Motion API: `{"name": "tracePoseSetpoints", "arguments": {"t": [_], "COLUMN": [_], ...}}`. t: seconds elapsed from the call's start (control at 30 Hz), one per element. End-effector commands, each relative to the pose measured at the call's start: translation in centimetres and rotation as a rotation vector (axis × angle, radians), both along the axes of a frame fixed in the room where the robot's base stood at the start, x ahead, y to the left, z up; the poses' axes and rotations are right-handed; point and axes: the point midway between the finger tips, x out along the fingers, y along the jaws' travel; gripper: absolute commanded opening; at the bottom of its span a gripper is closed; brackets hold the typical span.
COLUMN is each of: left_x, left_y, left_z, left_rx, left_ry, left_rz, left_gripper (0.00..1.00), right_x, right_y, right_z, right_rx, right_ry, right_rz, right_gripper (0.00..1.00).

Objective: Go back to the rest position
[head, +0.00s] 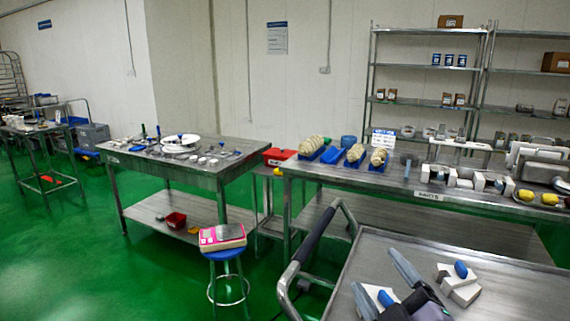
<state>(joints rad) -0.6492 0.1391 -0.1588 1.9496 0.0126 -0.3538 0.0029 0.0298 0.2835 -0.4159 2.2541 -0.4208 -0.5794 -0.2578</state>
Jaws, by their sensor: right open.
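My right gripper (373,268) comes in at the bottom right, over the steel cart (500,270). A white part with a blue knob (461,270) lies on the cart to the right of the fingers. Another white part with a blue tip (386,298) shows beside the gripper and is partly hidden by it. My left gripper is not in view.
The cart's curved rail (291,275) runs along its left side. A pink scale (222,237) sits on a blue stool (224,254). A long steel table (420,187) with dough rolls (311,145) and machine parts stands behind. Green floor (60,260) is clear at left.

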Motion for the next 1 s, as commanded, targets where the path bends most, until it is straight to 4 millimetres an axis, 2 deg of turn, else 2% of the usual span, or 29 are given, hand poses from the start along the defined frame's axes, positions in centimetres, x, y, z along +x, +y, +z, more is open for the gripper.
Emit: {"name": "tracePoseSetpoints", "arguments": {"t": [0.03,0.13,0.2,0.3,0.4,0.6,0.77,0.8,1.0], "left_x": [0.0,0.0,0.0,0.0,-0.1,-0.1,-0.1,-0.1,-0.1], "left_y": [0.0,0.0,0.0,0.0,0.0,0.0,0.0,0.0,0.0], "left_z": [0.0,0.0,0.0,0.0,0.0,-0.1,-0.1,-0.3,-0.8], "left_rx": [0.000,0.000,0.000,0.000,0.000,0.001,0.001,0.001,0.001], "left_ry": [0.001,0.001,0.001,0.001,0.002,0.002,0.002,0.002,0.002], "left_rz": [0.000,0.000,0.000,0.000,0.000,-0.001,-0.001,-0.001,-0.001], "left_gripper": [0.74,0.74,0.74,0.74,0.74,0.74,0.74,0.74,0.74], "right_x": [-0.8,-3.1,-5.5,-9.3,-12.9,-19.4,-24.0,-23.2,-21.3], "right_y": [-1.4,-3.8,-5.2,-6.6,-7.3,-8.2,-8.5,-8.3,-7.8], "right_z": [-3.0,-8.6,-12.4,-16.4,-19.3,-22.8,-24.4,-25.0,-27.3], "right_rx": [0.067,0.183,0.256,0.338,0.395,0.469,0.510,0.514,0.541], "right_ry": [0.138,0.398,0.579,0.795,0.967,1.237,1.412,1.383,1.299], "right_rz": [-0.051,-0.153,-0.223,-0.312,-0.384,-0.503,-0.581,-0.564,-0.510], "right_gripper": [0.74,0.74,0.74,0.74,0.74,0.74,0.74,0.74,0.74]}}
